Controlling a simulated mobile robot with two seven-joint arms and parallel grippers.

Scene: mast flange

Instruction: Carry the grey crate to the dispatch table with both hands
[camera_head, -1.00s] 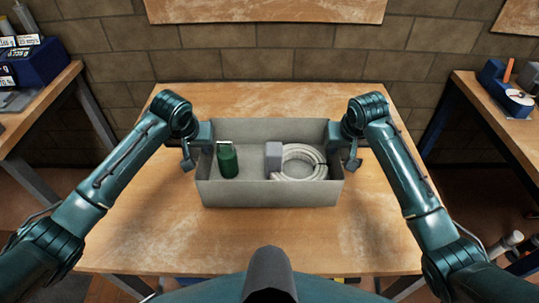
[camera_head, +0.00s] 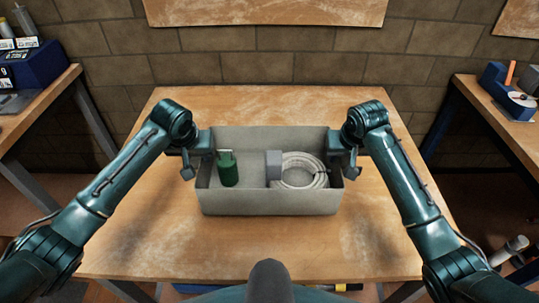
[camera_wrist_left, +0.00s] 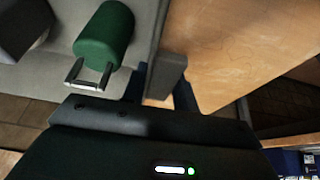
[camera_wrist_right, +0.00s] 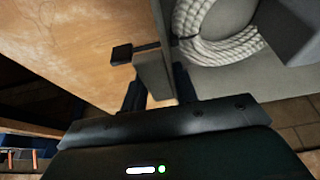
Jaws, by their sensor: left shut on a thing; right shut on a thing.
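The grey crate (camera_head: 270,203) is level over the middle of the wooden table (camera_head: 270,245); whether its base touches the top I cannot tell. Inside are a green cylinder with a metal loop (camera_head: 228,170), a grey block (camera_head: 273,166) and a coil of pale rope (camera_head: 303,171). My left gripper (camera_head: 204,143) is shut on the crate's left end wall. My right gripper (camera_head: 337,143) is shut on its right end wall. The left wrist view shows the crate wall (camera_wrist_left: 150,30) and green cylinder (camera_wrist_left: 104,35). The right wrist view shows the crate floor (camera_wrist_right: 225,78) and rope (camera_wrist_right: 215,40).
The table is bare around the crate. Another bench with a blue holder (camera_head: 500,85) and a disc stands at the right. A block wall (camera_head: 270,68) is behind the table.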

